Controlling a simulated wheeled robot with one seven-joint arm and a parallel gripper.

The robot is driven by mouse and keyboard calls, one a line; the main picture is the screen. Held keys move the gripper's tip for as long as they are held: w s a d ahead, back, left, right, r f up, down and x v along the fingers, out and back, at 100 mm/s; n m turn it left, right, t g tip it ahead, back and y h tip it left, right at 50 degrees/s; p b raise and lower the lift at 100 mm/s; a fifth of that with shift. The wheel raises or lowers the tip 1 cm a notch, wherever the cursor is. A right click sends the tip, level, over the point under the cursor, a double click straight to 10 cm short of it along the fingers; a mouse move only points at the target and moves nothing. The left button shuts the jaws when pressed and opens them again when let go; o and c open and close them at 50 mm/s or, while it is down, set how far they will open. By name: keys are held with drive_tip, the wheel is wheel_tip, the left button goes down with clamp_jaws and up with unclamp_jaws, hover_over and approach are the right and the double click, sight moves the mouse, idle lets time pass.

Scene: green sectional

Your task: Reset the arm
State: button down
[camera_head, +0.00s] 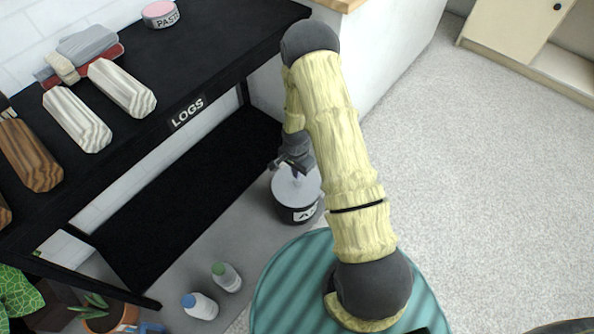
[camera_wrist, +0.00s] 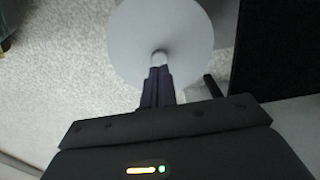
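My gripper (camera_head: 291,164) is low at the end of my arm, directly above a dark round canister (camera_head: 283,209) with a white label. A pale grey round lid (camera_head: 309,182) lies at the canister's top; whether it rests fully on the rim is unclear. In the wrist view the lid (camera_wrist: 135,30) fills the upper middle, with a small light knob at its centre. My gripper's fingers (camera_wrist: 159,72) are close together at that knob and appear shut on it. My arm hides part of the floor behind.
A black table (camera_head: 215,45) with a LOGS label, logs and a PASTE tin (camera_head: 160,14) stands at left, with a black lower shelf (camera_head: 185,190). Two bottles (camera_head: 200,306) (camera_head: 226,277) and a potted plant (camera_head: 105,318) stand front left. The carpet (camera_head: 480,190) at right is clear.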

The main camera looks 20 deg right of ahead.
idle(0.3)
drive_tip(key=s+r+n+t+p, duration=0.1)
drive_tip(key=s+r+n+p, duration=0.3)
drive_tip(key=r, duration=0.9)
drive_tip(key=s+r+n+t+p, duration=0.1)
drive_tip(key=s+r+n+p, duration=0.15)
drive_tip(key=s+r, duration=0.75)
drive_tip(key=s+r+n+t+p, duration=0.15)
drive_tip(key=r+n, duration=0.25)
drive_tip(key=r, duration=1.3)
wheel_tip(320, 180, up, 38)
drive_tip(key=w+p, duration=0.1)
drive_tip(key=p, duration=3.7)
drive_tip(key=shift+g+p, duration=0.35)
drive_tip(key=shift+g, duration=0.1)
drive_tip(key=shift+d+f, duration=0.1)
